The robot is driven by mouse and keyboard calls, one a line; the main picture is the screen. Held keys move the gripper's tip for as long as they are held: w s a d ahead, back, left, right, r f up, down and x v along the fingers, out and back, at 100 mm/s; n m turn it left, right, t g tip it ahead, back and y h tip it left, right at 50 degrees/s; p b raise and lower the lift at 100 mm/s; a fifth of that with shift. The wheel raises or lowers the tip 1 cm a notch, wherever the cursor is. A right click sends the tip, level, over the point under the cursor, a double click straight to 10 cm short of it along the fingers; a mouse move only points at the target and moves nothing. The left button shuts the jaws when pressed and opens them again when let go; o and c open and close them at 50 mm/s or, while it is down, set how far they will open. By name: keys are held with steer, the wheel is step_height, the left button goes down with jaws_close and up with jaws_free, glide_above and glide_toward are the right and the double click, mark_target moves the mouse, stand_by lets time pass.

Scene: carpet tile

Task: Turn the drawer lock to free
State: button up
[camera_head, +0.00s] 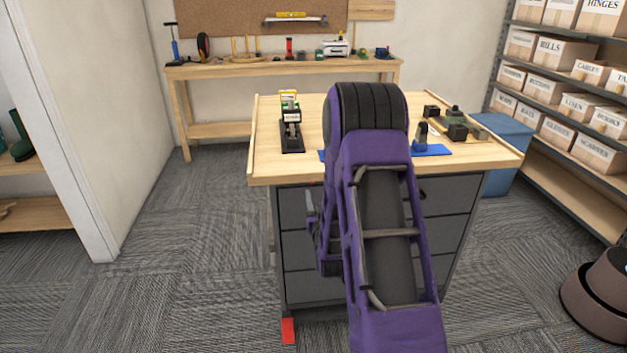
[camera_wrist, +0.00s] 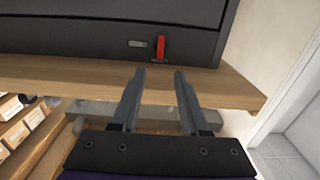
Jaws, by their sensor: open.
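The drawer lock's red lever (camera_wrist: 160,47) shows in the wrist view on the dark drawer cabinet (camera_wrist: 70,38), beside the wooden top's edge. It stands close to upright in that picture, with a small pale plate (camera_wrist: 137,44) to its left. My gripper (camera_wrist: 157,72) is open, its two fingers pointing toward the lever. The lever lies just beyond the gap between the fingertips, with nothing held. In the head view, the grey drawer cabinet (camera_head: 460,215) stands under the workbench top (camera_head: 262,165). My purple arm covers much of its front, and I cannot make out the lock there.
The benchtop holds a black stand (camera_head: 291,138) and a blue mat (camera_head: 433,150). A blue bin (camera_head: 508,150) and box shelves stand at right. A red piece (camera_head: 288,330) is at the cabinet's foot. Carpet is open at left.

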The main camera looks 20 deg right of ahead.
steer(key=x, duration=0.9)
jaws_close()
